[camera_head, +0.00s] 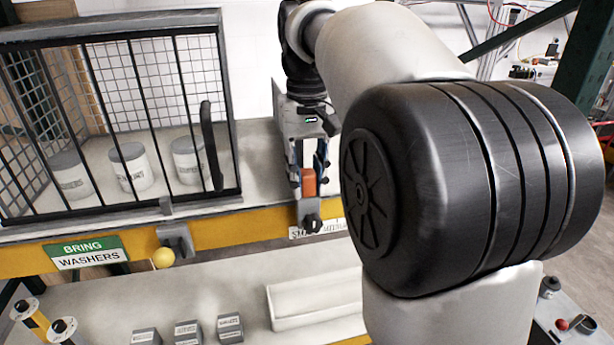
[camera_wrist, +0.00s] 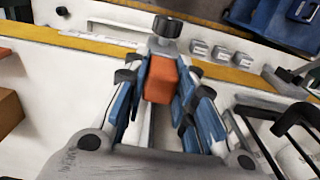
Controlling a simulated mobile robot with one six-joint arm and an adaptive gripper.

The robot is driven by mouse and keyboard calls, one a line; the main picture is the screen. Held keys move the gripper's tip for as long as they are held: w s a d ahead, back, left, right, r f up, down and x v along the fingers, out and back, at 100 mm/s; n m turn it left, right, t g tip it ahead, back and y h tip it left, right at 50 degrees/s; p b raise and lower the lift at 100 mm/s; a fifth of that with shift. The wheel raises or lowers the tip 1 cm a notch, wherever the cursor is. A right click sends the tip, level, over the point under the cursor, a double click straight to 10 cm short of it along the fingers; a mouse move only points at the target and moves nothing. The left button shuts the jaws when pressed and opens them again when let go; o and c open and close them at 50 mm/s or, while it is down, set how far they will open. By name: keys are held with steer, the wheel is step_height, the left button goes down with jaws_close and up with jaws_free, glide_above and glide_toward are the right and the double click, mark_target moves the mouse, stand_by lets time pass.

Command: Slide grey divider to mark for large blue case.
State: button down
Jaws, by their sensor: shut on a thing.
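My gripper (camera_head: 309,178) is at the front edge of the upper shelf, right of the barred cage. Its fingers are shut on an orange block (camera_wrist: 161,80), which also shows in the head view (camera_head: 309,184). A black knob (camera_head: 309,222) sits just in front of the block, at the yellow edge; it also shows in the wrist view (camera_wrist: 164,27). The grey divider's body is mostly hidden by my gripper, so I cannot tell its exact line. A label strip (camera_head: 331,228) with size words, partly covered, starts beside the knob. A blue case (camera_wrist: 272,22) shows at the wrist view's top right.
The barred cage (camera_head: 122,120) holds white tubs and has a black handle (camera_head: 210,146). A green "BRING WASHERS" sign (camera_head: 86,251) and a bracket with a yellow ball (camera_head: 163,258) are on the yellow edge. Small grey boxes (camera_head: 187,332) stand below. My arm hides the right side.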

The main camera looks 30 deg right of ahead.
steer(key=s+d+p, duration=0.4)
steer(key=d, duration=0.9)
steer(key=shift+d, duration=0.25)
steer(key=c, duration=1.3)
jaws_free()
steer(key=shift+w, duration=0.1)
step_height(320, 180, up, 8)
steer(key=shift+f, duration=0.25)
